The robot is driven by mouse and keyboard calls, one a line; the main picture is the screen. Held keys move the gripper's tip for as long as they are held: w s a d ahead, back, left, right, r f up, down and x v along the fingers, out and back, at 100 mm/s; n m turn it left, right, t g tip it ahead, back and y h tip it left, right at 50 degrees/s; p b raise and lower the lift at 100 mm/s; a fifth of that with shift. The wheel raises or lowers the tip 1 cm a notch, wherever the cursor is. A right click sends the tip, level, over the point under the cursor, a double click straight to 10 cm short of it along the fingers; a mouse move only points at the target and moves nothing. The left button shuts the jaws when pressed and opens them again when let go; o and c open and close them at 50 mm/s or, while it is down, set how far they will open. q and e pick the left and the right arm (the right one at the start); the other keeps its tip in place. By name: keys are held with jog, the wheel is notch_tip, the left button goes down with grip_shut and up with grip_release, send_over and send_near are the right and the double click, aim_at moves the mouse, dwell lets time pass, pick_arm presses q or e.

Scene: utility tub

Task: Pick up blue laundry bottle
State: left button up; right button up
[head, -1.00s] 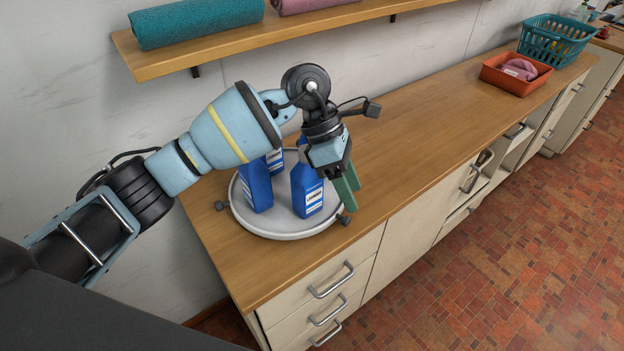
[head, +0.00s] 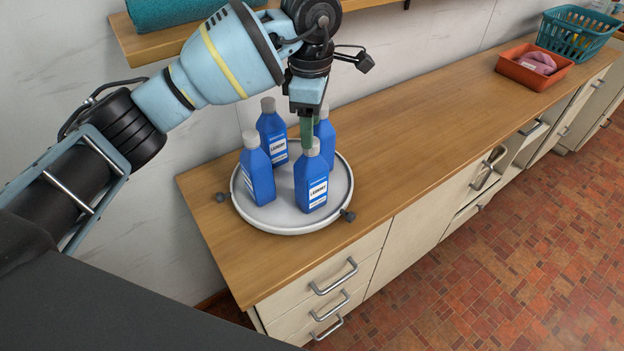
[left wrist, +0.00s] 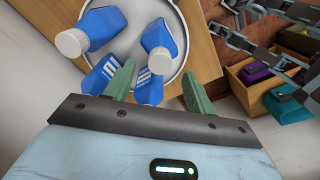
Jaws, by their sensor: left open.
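Several blue laundry bottles with grey-white caps stand upright on a round light-grey tray (head: 285,229). One is at the front (head: 312,187), one at the left (head: 257,178), one at the back (head: 273,138) and one at the right rear (head: 327,140), partly hidden. My left gripper (head: 308,131) is open and points down over the tray, above and behind the front bottle's cap. In the left wrist view its green fingers (left wrist: 160,86) are apart, with part of a blue bottle (left wrist: 148,89) showing between them; I cannot tell whether they touch it. My right gripper is out of view.
The tray sits on a wooden counter (head: 420,120) that is clear to the right. An orange bin (head: 525,73) and a teal basket (head: 575,35) stand at the far right. A shelf (head: 150,45) with a rolled teal towel (head: 165,12) hangs over the back.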

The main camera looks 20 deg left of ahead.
pick_arm(q)
jog(key=b, duration=0.2)
send_over(311, 175)
jog(key=w+a, duration=0.1)
jog(key=w, duration=0.2)
notch_tip(311, 175, down, 5)
jog(key=shift+f, duration=0.1)
jog(key=shift+r, duration=0.2)
jog(key=shift+c, duration=1.3)
grip_shut()
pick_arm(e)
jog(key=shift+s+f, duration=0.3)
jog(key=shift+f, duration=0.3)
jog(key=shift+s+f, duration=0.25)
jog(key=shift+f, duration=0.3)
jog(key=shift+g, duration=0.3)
